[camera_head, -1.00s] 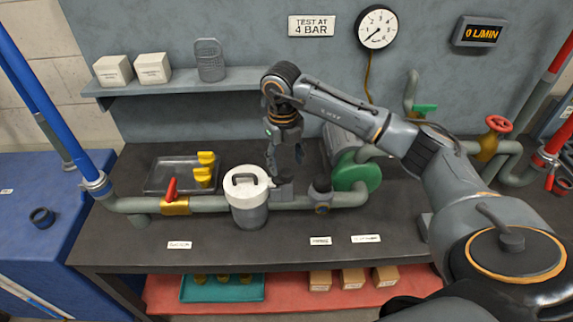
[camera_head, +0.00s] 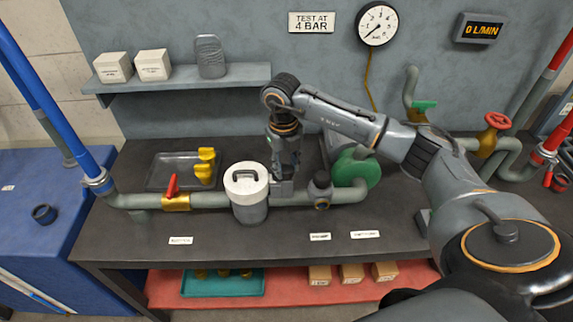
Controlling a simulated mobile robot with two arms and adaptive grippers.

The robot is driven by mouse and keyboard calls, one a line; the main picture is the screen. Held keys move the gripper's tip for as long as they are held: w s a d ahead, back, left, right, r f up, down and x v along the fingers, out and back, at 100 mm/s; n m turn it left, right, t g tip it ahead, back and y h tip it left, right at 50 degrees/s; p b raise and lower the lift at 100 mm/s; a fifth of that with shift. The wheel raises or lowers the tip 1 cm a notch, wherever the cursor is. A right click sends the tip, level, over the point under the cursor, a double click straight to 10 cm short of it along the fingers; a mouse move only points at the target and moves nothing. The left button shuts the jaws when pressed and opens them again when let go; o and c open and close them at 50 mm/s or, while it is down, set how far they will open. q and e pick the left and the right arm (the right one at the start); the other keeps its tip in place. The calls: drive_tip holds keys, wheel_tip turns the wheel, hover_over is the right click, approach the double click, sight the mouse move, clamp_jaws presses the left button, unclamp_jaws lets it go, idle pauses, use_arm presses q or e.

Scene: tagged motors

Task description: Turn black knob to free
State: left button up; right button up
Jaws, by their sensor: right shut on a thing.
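My right gripper (camera_head: 286,175) reaches straight down to a grey block (camera_head: 284,190) on the grey-green pipe (camera_head: 210,200), just right of the white-lidded canister (camera_head: 247,195). It is shut on a small part at the top of this block, which I take to be the black knob. The fingers hide nearly all of that part, so its turn position cannot be read. A dark rounded fitting (camera_head: 320,187) stands on the pipe to the right, apart from the gripper. My left gripper is not in view.
A red-handled valve (camera_head: 172,187) and a tray (camera_head: 160,173) with yellow parts are at left. A green pump casing (camera_head: 357,169) is at right. The gauge (camera_head: 377,26) hangs behind; the display (camera_head: 479,29) reads 0 L/MIN. The front bench strip is mostly clear.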

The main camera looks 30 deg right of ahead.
drive_tip(key=n+b, duration=0.2)
drive_tip(key=b, duration=0.1)
drive_tip(key=shift+f+n, duration=0.2)
drive_tip(key=shift+n, duration=0.1)
drive_tip(key=n+b, duration=0.3)
drive_tip(key=n, duration=0.1)
drive_tip(key=shift+n, duration=0.3)
drive_tip(key=n+b, duration=0.3)
drive_tip(key=n, duration=0.1)
drive_tip(key=shift+r+t, duration=0.1)
drive_tip(key=shift+t, duration=0.2)
drive_tip(key=shift+r+n+b, duration=0.1)
drive_tip(key=shift+n+b, duration=1)
drive_tip(key=shift+n, duration=1.1)
drive_tip(key=o, duration=1.2)
drive_tip(key=shift+s, duration=0.1)
drive_tip(key=shift+c, duration=0.2)
